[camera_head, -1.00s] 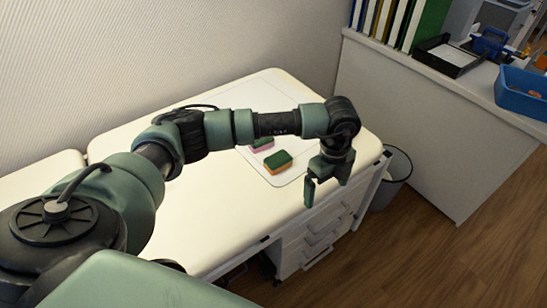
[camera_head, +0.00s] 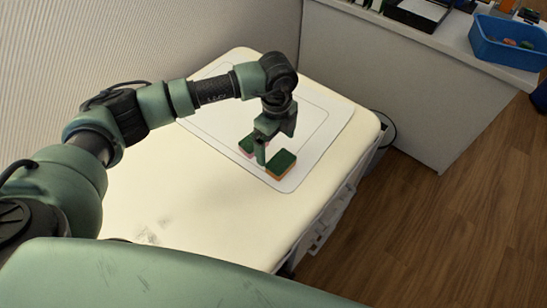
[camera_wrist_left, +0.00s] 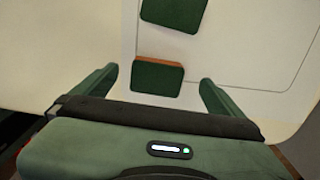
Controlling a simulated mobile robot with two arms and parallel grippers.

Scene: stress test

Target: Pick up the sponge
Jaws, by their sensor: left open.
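A sponge with a green top and an orange underside (camera_head: 281,164) lies on a white mat (camera_head: 310,160) on the cream table. It also shows in the left wrist view (camera_wrist_left: 158,78), between and just ahead of my open fingers. A second green-topped sponge with a pink side (camera_head: 246,145) lies close by, partly hidden by my gripper; its green top shows at the upper edge of the left wrist view (camera_wrist_left: 174,12). My left gripper (camera_head: 272,146) points down over the sponges, open and empty. My right gripper is not in view.
A white cabinet (camera_head: 390,80) stands beyond the table, with a blue bin (camera_head: 505,45) and a black tray (camera_head: 418,12) on top. A waste bin (camera_head: 384,128) stands partly hidden by the table's right edge. The near table surface is mostly clear.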

